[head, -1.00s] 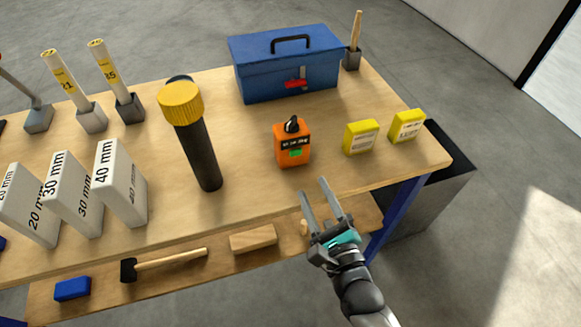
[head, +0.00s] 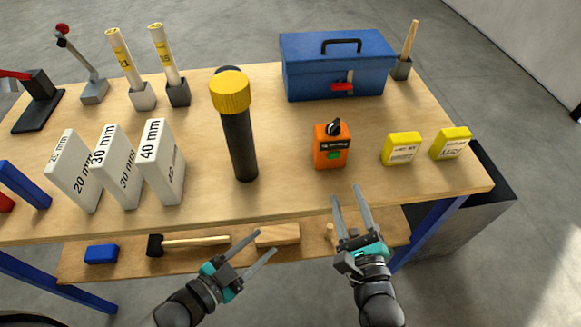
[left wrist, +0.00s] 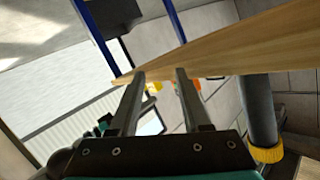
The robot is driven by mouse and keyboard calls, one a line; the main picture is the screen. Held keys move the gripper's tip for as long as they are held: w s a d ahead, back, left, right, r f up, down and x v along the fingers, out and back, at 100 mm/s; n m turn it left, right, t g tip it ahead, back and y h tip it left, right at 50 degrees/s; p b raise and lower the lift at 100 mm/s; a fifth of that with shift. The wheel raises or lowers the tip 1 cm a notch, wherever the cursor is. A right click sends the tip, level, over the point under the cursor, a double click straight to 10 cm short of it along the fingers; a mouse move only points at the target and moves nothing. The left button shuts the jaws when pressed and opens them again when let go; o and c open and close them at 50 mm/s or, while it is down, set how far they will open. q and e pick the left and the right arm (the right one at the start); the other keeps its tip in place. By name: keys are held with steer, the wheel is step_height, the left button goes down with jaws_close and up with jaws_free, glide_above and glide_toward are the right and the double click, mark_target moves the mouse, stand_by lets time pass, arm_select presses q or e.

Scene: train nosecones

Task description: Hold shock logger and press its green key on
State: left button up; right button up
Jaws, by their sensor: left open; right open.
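The shock logger (head: 331,147) is a small orange box with a dark knob on top, a dark label and a green key (head: 333,155) on its front face. It stands upright on the wooden table, right of the black torch-like cylinder. My right gripper (head: 350,190) is open and empty, just off the table's front edge, in front of the logger. My left gripper (head: 249,260) is open and empty, lower and further left, in front of the lower shelf. In the left wrist view, the left gripper's open fingers (left wrist: 160,75) show, with a bit of orange beyond them, partly hidden.
A black cylinder with a yellow cap (head: 240,145) stands left of the logger. Two yellow boxes (head: 402,148) (head: 451,143) stand right of it. A blue toolbox (head: 337,68) is behind. White gauge blocks (head: 162,165) stand left. The tabletop directly before the logger is clear.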

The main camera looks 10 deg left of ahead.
arm_select(q)
step_height(320, 180, up, 4)
steer(key=w+d+h, duration=0.1)
steer(key=d, duration=0.1)
steer(key=n+t, duration=0.3)
steer(key=n, duration=0.2)
glide_toward(329, 130)
steer(key=x, duration=1.2)
jaws_close()
stand_by(0.4)
arm_select(e)
jaws_close()
stand_by(0.3)
arm_select(q)
steer(key=shift+f, duration=0.1)
stand_by(1.0)
